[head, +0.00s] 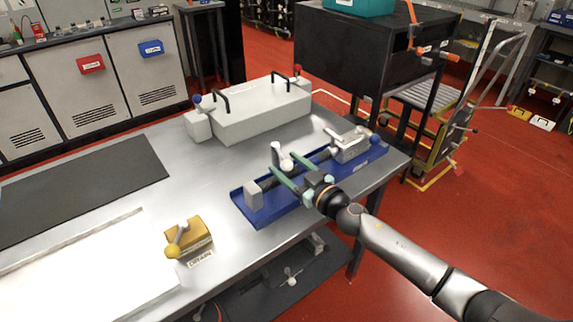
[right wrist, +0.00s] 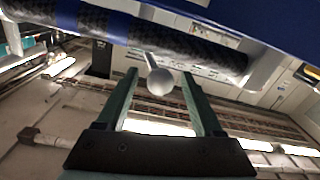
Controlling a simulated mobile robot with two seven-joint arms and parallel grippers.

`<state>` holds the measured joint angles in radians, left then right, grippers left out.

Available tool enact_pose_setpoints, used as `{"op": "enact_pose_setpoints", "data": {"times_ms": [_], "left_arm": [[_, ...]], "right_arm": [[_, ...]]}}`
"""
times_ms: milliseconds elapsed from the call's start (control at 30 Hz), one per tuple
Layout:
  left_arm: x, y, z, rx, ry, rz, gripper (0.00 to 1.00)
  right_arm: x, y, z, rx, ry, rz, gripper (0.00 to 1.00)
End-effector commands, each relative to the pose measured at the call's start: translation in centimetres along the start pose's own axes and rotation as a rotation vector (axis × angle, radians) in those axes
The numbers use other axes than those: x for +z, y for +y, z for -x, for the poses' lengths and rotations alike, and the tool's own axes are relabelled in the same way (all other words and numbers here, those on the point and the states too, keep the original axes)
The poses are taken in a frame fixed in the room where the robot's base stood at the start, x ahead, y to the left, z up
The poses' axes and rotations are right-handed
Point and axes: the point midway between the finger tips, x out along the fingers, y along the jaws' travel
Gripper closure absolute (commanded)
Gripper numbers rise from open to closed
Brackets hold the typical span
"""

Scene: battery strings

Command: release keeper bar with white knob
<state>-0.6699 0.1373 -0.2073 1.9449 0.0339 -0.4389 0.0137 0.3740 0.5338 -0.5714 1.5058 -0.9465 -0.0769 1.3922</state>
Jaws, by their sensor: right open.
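In the right wrist view the white knob (right wrist: 160,82) sits on a short stem. The stem reaches up to a dark textured bar (right wrist: 195,45) with blue bands; I cannot tell for sure that this is the keeper bar. My right gripper (head: 281,163) has green fingers, open on either side of the knob. In the right wrist view the gripper (right wrist: 160,74) shows gaps beside the knob. My left gripper is not in view.
The blue tray (head: 270,213) holds grey end blocks near the table's right edge. A grey box with black handles (head: 265,115) stands behind. A yellow block with a lever (head: 190,238) stands front left. A dark mat (head: 85,185) lies at left.

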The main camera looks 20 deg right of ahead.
Motion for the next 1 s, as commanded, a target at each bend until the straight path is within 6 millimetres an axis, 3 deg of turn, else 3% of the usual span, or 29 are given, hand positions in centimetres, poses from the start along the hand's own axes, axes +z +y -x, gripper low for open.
{"op": "enact_pose_setpoints", "data": {"times_ms": [367, 1000], "left_arm": [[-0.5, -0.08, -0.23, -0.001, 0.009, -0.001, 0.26], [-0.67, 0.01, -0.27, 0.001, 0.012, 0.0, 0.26]], "right_arm": [[-0.01, -0.06, -0.6, -0.001, 0.0, 0.0, 0.31], [-0.01, -0.06, -0.56, -0.001, 0.0, 0.0, 1.0]]}}
